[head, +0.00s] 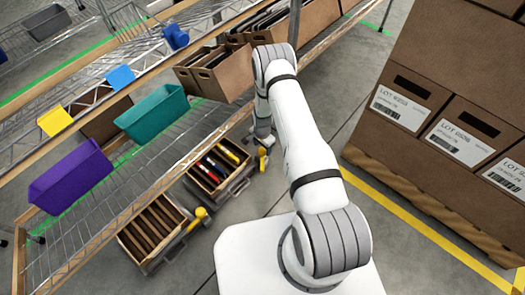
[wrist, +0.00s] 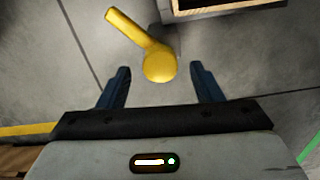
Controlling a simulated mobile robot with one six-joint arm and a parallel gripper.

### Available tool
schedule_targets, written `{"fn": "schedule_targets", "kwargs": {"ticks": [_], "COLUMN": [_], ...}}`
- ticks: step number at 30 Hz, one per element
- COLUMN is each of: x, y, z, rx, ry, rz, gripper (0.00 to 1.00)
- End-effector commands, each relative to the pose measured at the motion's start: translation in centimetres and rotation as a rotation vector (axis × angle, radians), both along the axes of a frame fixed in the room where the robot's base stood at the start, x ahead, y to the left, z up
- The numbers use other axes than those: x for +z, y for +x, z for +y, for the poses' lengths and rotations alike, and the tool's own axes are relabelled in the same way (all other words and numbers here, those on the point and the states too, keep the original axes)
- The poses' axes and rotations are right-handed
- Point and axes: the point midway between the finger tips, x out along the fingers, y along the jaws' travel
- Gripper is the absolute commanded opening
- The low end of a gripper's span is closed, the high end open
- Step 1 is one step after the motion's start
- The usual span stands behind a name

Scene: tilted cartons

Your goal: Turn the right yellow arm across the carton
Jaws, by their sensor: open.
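A yellow arm (head: 263,159) stands at the right side of the farther tilted carton (head: 198,186), which holds red, yellow and dark items. In the wrist view the yellow arm (wrist: 160,66) has a round end lying between my fingertips and a bar pointing to the upper left. A carton corner (wrist: 225,7) shows at the top of the wrist view, and the bar does not lie across it there. My gripper (wrist: 160,68) is open, one blue finger on each side of the round end, with gaps visible. In the head view my gripper (head: 261,140) is small and partly hidden.
A nearer tilted carton (head: 130,238) with brown dividers has its own yellow arm (head: 200,213) at its right. A wire shelf (head: 95,195) with purple (head: 70,178) and teal (head: 153,112) bins is left. Stacked cartons (head: 450,100) stand right; grey floor lies between.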

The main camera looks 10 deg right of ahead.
Motion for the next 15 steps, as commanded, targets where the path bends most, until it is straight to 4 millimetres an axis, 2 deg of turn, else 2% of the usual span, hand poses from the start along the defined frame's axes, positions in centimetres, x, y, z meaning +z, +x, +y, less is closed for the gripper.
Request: {"fn": "schedule_targets", "kwargs": {"ticks": [1,6,15], "x": [-1.0,-2.4,-2.6], "y": [0.0,0.0,0.0], "z": [0.0,0.0,-0.1], "rx": [0.000,0.000,0.000], "ry": [-0.001,0.000,0.000], "rz": [0.001,0.000,0.000], "gripper": [0.59,0.59,0.59]}}
